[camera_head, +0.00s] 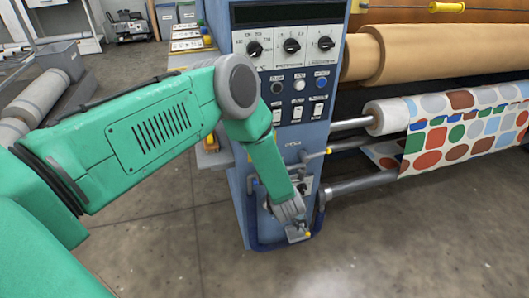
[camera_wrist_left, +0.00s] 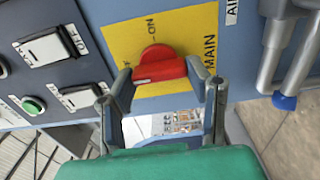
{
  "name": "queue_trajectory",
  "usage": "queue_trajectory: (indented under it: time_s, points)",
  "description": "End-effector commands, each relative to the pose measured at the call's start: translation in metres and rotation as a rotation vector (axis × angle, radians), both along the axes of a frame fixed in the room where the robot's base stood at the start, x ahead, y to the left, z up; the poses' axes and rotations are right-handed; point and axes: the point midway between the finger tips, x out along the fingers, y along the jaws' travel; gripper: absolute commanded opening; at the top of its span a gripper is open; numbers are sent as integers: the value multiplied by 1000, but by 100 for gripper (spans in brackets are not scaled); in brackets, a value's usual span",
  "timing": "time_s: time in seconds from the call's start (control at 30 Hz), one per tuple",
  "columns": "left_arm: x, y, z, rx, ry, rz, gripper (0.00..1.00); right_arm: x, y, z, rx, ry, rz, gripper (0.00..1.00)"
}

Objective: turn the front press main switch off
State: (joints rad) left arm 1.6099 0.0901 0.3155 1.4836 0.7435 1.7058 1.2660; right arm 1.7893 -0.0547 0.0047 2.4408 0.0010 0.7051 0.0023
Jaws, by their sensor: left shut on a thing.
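The main switch is a red rotary knob (camera_wrist_left: 160,66) on a yellow plate (camera_wrist_left: 120,36) marked ON and MAIN, seen in the left wrist view. The knob's handle lies roughly level across that picture, with ON above it. My left gripper (camera_wrist_left: 162,75) is shut on the knob, with one finger at each end of the handle. In the head view my left gripper (camera_head: 297,233) is low on the front of the blue press column (camera_head: 290,148). There the switch is hidden by my gripper. My right gripper is not in view.
White rocker switches (camera_wrist_left: 45,47) and a green button (camera_wrist_left: 32,105) sit left of the plate. Pipes with a blue end (camera_wrist_left: 284,101) hang to its right. In the head view, printed fabric (camera_head: 460,130) and rollers extend right; the floor in front is clear.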

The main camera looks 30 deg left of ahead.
Motion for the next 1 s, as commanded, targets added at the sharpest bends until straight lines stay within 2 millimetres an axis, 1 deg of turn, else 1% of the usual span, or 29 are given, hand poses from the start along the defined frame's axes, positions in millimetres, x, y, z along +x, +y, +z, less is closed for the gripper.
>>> queue_trajectory:
  time_s: [0.03,0.4,0.43,0.47,0.8,0.87,1.0]
  points:
    - [-4,-1,-6,-9,9,2,16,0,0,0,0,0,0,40]
    - [-4,-1,-7,-11,10,2,16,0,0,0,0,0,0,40]
    - [-4,-1,-7,-11,11,1,55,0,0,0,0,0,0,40]
    - [-4,-1,-7,-11,11,1,66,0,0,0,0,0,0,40]
    - [-3,-1,-3,-7,2,0,66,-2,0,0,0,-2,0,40]
    - [-5,-4,-3,-7,3,0,66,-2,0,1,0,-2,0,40]
    - [-18,-20,-3,-7,5,-3,66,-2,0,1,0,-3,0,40]
